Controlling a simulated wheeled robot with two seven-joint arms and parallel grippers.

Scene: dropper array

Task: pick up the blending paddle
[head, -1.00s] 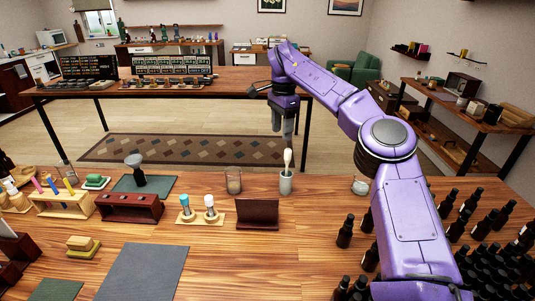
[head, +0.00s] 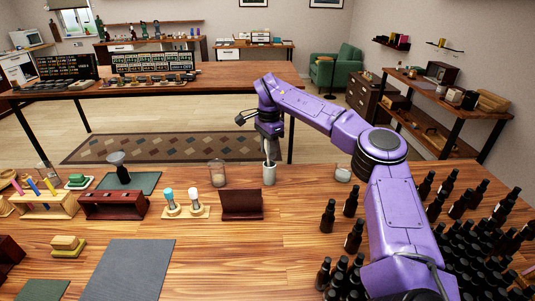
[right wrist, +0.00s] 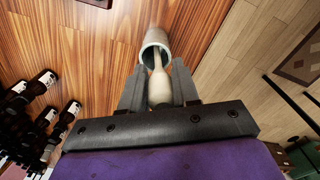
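The blending paddle (right wrist: 158,86) is pale, with a rounded head, and stands in a pale grey-green cup (head: 269,174) on the wooden table. My right gripper (head: 268,152) is above the cup, pointing down, and hides most of the paddle in the head view. In the right wrist view, the paddle head lies between the two dark fingers of my right gripper (right wrist: 159,72), with its narrower neck running into the cup (right wrist: 156,43). The fingers look open around the paddle, very close to its sides; contact is hard to tell. My left gripper is not in view.
A glass jar (head: 217,174) stands left of the cup and a small white-filled jar (head: 343,174) to the right. A dark red stand (head: 242,205) sits in front. Many dark bottles (head: 450,235) crowd the right side. The front middle table is clear.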

